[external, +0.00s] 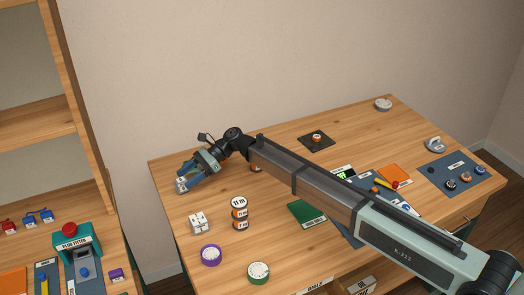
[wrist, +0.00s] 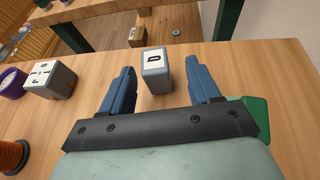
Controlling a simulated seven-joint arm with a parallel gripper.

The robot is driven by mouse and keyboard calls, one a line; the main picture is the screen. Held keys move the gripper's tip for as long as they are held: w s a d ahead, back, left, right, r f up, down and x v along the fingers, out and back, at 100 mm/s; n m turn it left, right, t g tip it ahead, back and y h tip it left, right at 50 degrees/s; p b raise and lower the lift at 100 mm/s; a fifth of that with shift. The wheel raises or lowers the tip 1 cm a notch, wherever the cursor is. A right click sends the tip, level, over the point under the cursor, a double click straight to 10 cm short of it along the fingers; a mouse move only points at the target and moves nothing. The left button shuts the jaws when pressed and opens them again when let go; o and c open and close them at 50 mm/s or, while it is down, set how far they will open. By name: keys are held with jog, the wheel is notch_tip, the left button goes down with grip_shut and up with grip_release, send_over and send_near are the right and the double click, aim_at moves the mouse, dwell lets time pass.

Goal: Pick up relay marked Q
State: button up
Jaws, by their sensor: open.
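A grey relay block with a white label (wrist: 156,72) stands upright between my gripper's fingertips in the wrist view. Its label carries one dark letter, rotated in the picture, and I cannot tell for sure whether it is Q. My gripper (wrist: 160,68) is open, with one blue finger on each side of the block and a visible gap to both. In the external view my gripper (external: 186,178) is low over the table's left end, and its fingers partly hide the block. Another grey block with marked white faces (wrist: 50,80) stands to the left in the wrist view; it also shows in the external view (external: 199,223).
Orange-and-black cylinders (external: 239,213) are stacked right of the second block. A purple dial (external: 210,255) and a green dial (external: 258,272) lie near the front edge. A green card (external: 306,213) lies further right. A separate shelf unit (external: 66,90) stands left, across a gap.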

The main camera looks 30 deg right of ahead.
aim_at(176, 186)
jog(key=shift+s+x, duration=0.15)
jog(key=shift+x, duration=1.15)
jog(key=shift+s+x, duration=0.1)
jog(key=shift+x, duration=1.2)
jog(key=c, duration=1.1)
